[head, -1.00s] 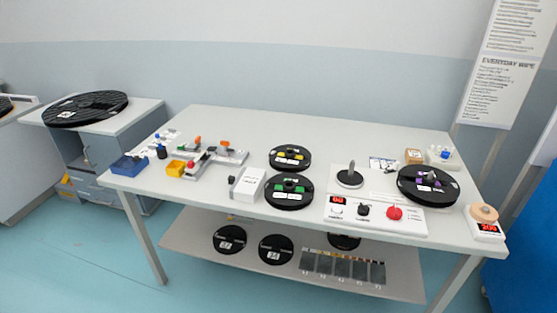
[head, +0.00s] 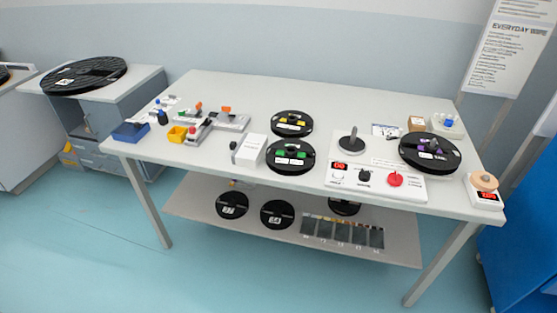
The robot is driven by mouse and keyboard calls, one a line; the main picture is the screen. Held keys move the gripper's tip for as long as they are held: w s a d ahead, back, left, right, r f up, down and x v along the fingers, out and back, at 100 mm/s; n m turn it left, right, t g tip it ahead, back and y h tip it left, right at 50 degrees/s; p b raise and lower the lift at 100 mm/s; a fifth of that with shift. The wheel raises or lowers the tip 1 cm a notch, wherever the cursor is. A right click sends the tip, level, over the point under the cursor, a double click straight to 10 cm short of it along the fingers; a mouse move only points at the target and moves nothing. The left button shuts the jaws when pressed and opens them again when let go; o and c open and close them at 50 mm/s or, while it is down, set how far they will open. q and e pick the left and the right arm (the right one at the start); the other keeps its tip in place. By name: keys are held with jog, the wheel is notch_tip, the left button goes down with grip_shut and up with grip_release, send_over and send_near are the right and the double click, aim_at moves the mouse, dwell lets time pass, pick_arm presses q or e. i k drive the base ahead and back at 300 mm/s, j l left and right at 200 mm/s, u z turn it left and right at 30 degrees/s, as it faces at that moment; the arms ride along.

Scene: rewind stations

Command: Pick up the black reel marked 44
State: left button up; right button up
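Two black reels lie on the lower shelf of the table, a left one (head: 232,199) and one beside it (head: 278,208). Each has a white mark, too blurred to read surely, so I cannot tell which is 44. A third black reel (head: 344,207) lies farther right on the shelf, partly hidden under the tabletop edge. On the tabletop are black reels with a yellow hub (head: 292,123), a green hub (head: 290,156) and a purple hub (head: 429,152). Neither of my grippers is in view.
The white table (head: 240,85) carries a rewind station (head: 375,184) with a spindle and red knob, a white box (head: 252,149) and small bins. A grey sample strip (head: 342,233) lies on the lower shelf (head: 190,203). A large black reel (head: 84,76) rests on a cabinet left. Floor in front is clear.

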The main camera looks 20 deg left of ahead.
aim_at(290, 157)
jog(key=i+l, duration=0.85)
jog(key=i+u, duration=0.1)
jog(key=u, duration=0.3)
jog(key=i+l+u, duration=0.1)
jog(key=u, duration=0.35)
jog(key=l+u, duration=0.2)
jog(key=u, duration=0.2)
